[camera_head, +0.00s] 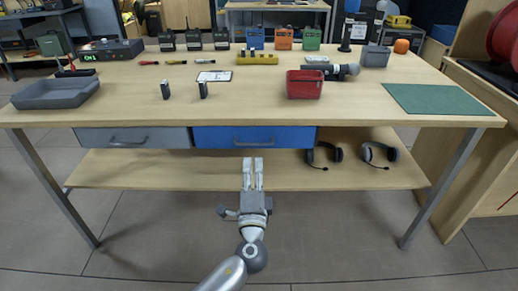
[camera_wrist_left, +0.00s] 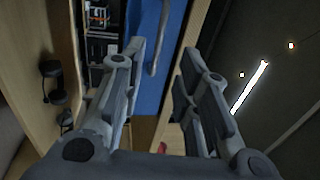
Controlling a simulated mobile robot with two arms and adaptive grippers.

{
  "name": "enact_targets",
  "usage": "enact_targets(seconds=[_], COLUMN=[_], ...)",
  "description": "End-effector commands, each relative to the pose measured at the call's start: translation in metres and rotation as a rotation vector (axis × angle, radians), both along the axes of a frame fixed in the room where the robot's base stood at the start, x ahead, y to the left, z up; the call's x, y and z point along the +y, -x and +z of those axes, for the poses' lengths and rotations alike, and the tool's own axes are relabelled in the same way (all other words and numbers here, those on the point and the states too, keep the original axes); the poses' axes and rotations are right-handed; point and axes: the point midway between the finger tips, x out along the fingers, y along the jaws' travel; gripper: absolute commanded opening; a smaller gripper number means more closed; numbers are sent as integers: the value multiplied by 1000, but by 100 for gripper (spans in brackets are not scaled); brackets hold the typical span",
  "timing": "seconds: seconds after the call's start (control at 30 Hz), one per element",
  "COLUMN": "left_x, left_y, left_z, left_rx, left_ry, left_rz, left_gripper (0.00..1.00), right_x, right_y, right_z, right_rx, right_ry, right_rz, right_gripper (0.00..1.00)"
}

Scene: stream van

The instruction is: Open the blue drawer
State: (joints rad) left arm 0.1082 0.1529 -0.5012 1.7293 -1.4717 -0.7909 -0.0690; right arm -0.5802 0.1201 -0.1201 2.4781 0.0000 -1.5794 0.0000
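The blue drawer (camera_head: 290,135) hangs under the workbench top, right of a grey drawer (camera_head: 130,138). It looks shut, its front level with the grey one. Its bar handle (camera_head: 253,142) is near the middle of its front. My left gripper (camera_head: 252,162) is just below and in front of the handle, fingers pointing at the drawer. In the left wrist view, the gripper (camera_wrist_left: 160,65) is open and empty. The blue front (camera_wrist_left: 147,85) and the handle (camera_wrist_left: 160,38) appear between and beyond its fingers, apart from them. My right gripper is not in view.
A wooden lower shelf (camera_head: 150,172) runs beneath the drawers, close to my left gripper. A red bin (camera_head: 304,84) and several radios stand on the bench top (camera_head: 235,105). The floor in front is clear.

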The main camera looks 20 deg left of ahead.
Motion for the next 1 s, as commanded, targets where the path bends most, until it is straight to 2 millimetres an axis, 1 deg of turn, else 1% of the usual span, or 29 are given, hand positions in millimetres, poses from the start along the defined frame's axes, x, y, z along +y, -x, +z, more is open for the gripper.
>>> enact_targets(seconds=[0.3,0.5,0.7,0.97,1.0], left_x=[16,23,26,27,27], left_y=[-55,-81,-92,-93,-93], left_z=[11,15,17,17,17], left_rx=[0,2,3,3,3], left_ry=[0,1,2,3,3], left_rz=[0,0,-1,-1,-1], left_gripper=[30,30,30,30,26], right_x=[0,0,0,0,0], right_y=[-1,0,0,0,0], right_z=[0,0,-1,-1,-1], right_rx=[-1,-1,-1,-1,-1], right_ry=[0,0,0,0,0], right_rz=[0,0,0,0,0], right_gripper=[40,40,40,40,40])
